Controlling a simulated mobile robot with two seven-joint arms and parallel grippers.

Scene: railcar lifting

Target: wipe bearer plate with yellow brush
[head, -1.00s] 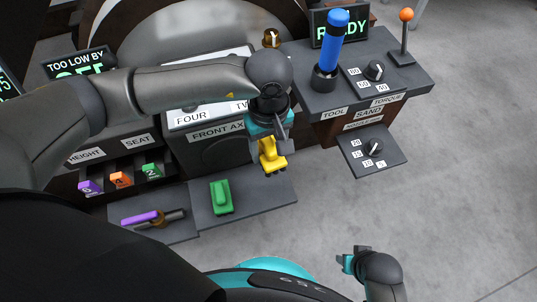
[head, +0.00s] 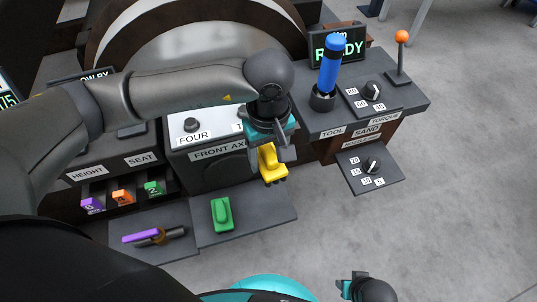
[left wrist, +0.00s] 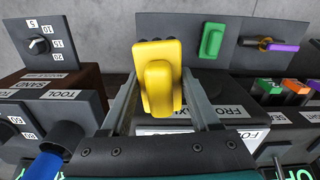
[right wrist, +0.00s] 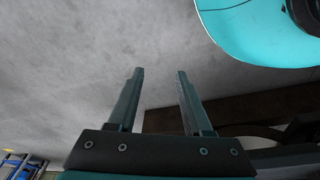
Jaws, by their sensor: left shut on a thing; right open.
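A yellow brush (head: 270,164) hangs in my left gripper (head: 266,148), above the right end of a dark shelf in the head view. In the left wrist view the yellow brush (left wrist: 159,78) sits between the two fingers of my left gripper, which is shut on it. The brush is clear of the shelf as far as I can see. My right gripper (right wrist: 156,75) is open and empty over bare floor; in the head view it is at the bottom edge, partly cut off. I cannot make out which surface is the bearer plate.
A green brush-like block (head: 221,213) lies on the dark shelf (head: 262,208). A purple-handled tool (head: 148,237) lies on the tray to its left. A blue-handled tool (head: 331,62) stands in a holder on the right console, near an orange-topped lever (head: 402,38). Grey floor is free at right.

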